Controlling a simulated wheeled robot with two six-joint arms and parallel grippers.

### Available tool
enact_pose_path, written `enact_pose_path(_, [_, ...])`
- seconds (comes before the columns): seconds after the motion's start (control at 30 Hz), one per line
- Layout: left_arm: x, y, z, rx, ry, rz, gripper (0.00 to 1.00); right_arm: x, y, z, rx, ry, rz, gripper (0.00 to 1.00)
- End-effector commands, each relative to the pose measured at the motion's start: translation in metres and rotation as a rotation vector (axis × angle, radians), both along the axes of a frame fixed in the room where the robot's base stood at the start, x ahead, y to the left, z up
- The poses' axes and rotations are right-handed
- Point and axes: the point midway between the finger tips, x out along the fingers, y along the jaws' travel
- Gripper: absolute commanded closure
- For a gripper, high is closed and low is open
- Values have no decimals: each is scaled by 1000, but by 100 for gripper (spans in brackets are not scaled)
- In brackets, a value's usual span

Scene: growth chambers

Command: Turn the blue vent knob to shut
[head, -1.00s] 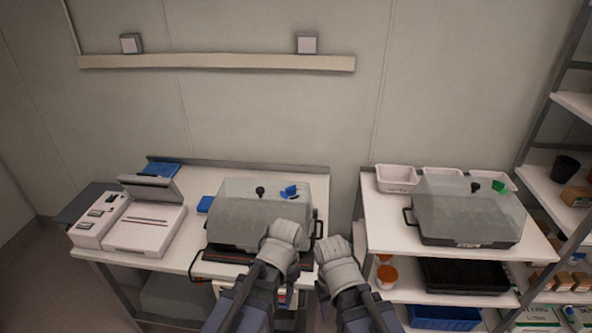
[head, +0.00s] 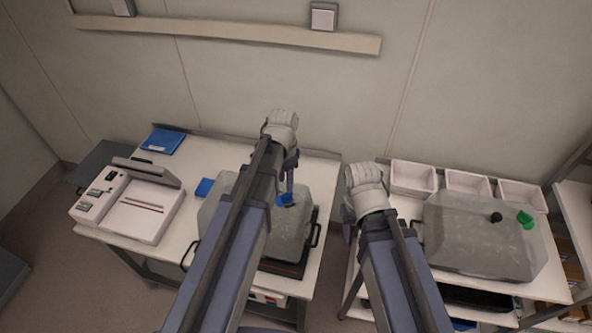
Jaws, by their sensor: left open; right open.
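The blue vent knob (head: 286,200) sits on top of the clear domed lid (head: 218,215) of the left propagator on the left table. My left gripper (head: 290,186) is open and points down right at the blue knob, its fingers partly covering it. I cannot tell whether the fingers touch the knob. My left arm hides the middle of the lid. My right gripper (head: 349,234) is open and empty, near the gap between the two tables; its fingers are mostly hidden behind the wrist.
A second domed propagator (head: 470,240) with a green knob (head: 525,219) and a black knob (head: 496,217) stands on the right table. White trays (head: 413,177) line its back. A white device (head: 135,205) and a blue tray (head: 163,141) are at the left.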

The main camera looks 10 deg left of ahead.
Motion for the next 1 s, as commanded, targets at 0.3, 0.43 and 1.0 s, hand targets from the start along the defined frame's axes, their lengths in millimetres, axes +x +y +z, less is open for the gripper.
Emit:
enact_pose_path(0.3, [3, 4, 3, -2, -2, -13, 54, 0, 0, 3, 0, 0, 0, 50])
enact_pose_path(0.43, [3, 4, -1, -2, -2, -13, 54, 0, 0, -1, 0, 0, 1, 50])
enact_pose_path(1.0, [3, 4, -64, -2, -2, -12, 54, 0, 0, -64, -1, 0, 7, 50])
